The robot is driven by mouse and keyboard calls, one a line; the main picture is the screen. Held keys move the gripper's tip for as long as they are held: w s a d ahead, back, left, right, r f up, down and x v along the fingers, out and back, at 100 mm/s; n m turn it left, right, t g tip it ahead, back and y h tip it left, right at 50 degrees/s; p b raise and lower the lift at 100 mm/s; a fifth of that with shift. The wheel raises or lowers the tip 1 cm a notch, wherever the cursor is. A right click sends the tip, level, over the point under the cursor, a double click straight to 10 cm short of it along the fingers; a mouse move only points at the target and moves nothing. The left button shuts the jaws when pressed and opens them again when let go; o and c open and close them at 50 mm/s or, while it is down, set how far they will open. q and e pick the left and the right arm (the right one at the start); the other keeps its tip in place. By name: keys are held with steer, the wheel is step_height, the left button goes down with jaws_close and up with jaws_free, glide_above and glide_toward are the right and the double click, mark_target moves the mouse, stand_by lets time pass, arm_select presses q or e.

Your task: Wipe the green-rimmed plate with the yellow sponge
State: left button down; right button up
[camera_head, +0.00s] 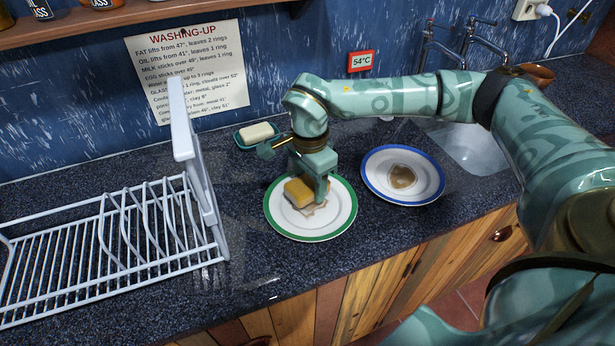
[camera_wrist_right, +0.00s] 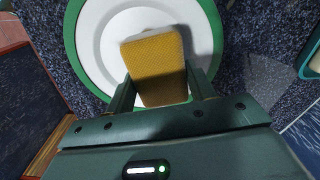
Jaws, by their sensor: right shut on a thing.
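The green-rimmed plate (camera_head: 338,222) lies on the dark speckled counter in the head view, with a small brownish smear beside the sponge. The yellow sponge (camera_head: 298,192) is at the plate's middle, low over it or touching it; I cannot tell which. My right gripper (camera_head: 323,190) points down over the plate and is shut on the sponge. In the right wrist view the sponge (camera_wrist_right: 155,65) sits between the fingers of the gripper (camera_wrist_right: 160,95), with the plate (camera_wrist_right: 88,45) behind it. My left gripper is not in view.
A blue-rimmed plate (camera_head: 430,190) with a brown stain lies to the right, near the sink (camera_head: 470,150). A white dish rack (camera_head: 110,240) with a tall upright end stands on the left. A soap dish (camera_head: 257,135) sits behind the green-rimmed plate. The counter's front edge is close by.

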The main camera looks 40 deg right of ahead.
steer(key=shift+r, duration=0.1)
steer(key=shift+f, duration=0.75)
stand_by(0.4)
